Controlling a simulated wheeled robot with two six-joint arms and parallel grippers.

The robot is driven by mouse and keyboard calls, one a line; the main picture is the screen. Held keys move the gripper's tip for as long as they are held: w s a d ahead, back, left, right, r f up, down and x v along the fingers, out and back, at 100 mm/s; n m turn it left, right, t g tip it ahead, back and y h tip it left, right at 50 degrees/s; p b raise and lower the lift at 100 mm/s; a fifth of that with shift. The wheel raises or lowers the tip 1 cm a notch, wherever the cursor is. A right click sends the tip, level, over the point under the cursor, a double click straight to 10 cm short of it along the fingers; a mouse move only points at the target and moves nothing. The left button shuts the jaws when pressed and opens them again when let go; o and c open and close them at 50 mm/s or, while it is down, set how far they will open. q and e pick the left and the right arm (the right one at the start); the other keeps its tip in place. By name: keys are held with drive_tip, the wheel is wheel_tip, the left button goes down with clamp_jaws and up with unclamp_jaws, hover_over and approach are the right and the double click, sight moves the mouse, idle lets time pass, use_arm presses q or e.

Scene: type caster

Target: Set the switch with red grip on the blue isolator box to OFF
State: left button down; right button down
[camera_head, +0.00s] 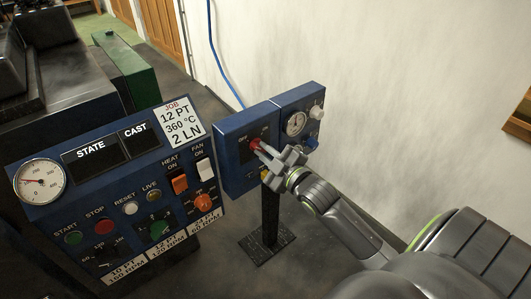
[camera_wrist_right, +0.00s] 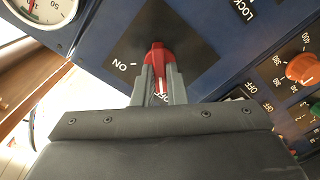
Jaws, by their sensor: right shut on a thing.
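The blue isolator box (camera_head: 232,172) stands on a black post in the middle of the head view. Its switch has a red grip (camera_head: 256,144), also in the wrist view (camera_wrist_right: 158,52) on a dark square plate. My right gripper (camera_head: 268,151) is shut on the red grip. In the wrist view its two fingers (camera_wrist_right: 160,75) lie on either side of it. The ON label (camera_wrist_right: 120,65) is left of the grip. The OFF label (camera_wrist_right: 163,95) is partly hidden between the fingers, near the grip's lower end. My left gripper is not in view.
A blue gauge panel (camera_head: 300,105) with a dial and knobs adjoins the box on the right. A larger control panel (camera_head: 110,185) with several buttons, switches and a gauge stands close on the left. The pale wall (camera_head: 400,80) is behind; floor at the post's foot is clear.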

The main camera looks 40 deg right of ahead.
idle(0.3)
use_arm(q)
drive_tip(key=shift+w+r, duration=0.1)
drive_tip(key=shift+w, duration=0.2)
use_arm(e)
drive_tip(key=c, duration=1.5)
unclamp_jaws()
drive_tip(key=shift+o, duration=0.2)
